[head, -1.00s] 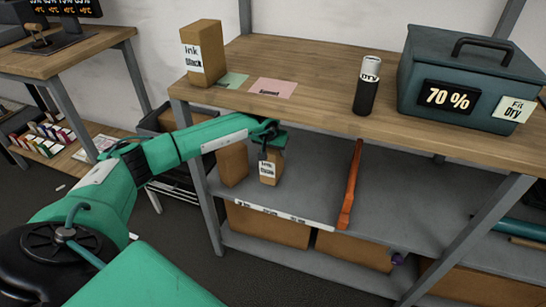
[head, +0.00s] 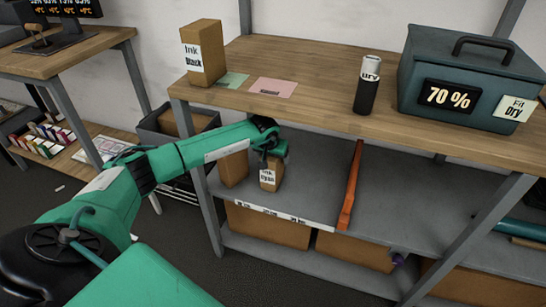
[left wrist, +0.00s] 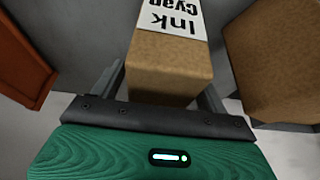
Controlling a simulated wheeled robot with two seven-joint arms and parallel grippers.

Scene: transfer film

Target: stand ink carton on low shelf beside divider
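The Ink Cyan carton (head: 270,178), brown with a white label, is upright at the low shelf (head: 310,185), left of the orange divider (head: 351,187) with a gap between them. I cannot tell whether its base touches the shelf. My left gripper (head: 272,158) is around its upper part. In the left wrist view the fingers (left wrist: 165,98) flank the carton (left wrist: 168,65) closely and appear shut on it. The divider (left wrist: 22,60) shows there at the left edge. My right gripper is not in view.
A plain brown carton (head: 234,168) stands left of the held one. The tabletop (head: 310,75) above carries the Ink Black carton (head: 203,55), a dark cylinder (head: 367,88) and a teal 70 % box (head: 470,80). Right of the divider the shelf is mostly clear.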

